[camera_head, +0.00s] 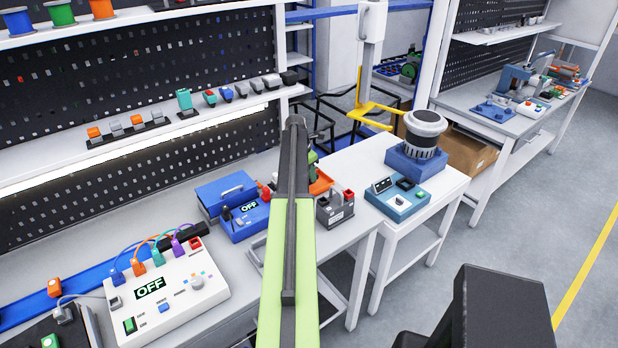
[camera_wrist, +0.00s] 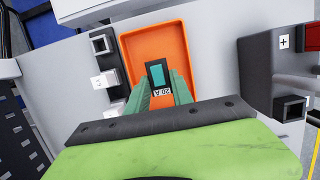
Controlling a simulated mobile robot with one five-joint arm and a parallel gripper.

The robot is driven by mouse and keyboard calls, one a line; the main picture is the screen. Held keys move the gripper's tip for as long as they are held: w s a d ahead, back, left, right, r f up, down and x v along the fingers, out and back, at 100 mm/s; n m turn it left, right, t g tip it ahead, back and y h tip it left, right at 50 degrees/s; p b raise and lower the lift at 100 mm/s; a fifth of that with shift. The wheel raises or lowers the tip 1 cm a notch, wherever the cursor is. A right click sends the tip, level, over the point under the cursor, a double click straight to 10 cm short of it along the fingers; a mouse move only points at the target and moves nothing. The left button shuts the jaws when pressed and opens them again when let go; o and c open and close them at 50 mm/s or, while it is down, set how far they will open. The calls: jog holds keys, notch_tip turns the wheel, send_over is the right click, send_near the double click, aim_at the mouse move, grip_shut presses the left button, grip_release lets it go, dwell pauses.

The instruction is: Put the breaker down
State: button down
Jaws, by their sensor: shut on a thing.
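The breaker (camera_wrist: 157,74) is a small dark block with a teal face. A white label reading "20 A" shows at its near end. My gripper (camera_wrist: 160,88) is shut on it, with one grey-green finger on each side. In the wrist view the breaker is over the orange tray (camera_wrist: 133,45), inside the outline of its rim. I cannot tell whether it touches the tray floor. In the head view my arm hides the gripper and breaker, and only part of the orange tray (camera_head: 322,181) shows.
A dark grey box with red parts (camera_head: 335,207) stands right of the tray; it also shows in the wrist view (camera_wrist: 262,75). Small black and white blocks (camera_wrist: 103,78) lie left of the tray. A blue device with an OFF display (camera_head: 243,222) is left of my arm.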

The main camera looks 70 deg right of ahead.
jog(key=shift+f+b, duration=0.65)
jog(key=c, duration=1.1)
grip_release()
jog(key=shift+r, duration=0.15)
jog(key=p+v, duration=1.3)
jog(key=shift+s+d, duration=0.1)
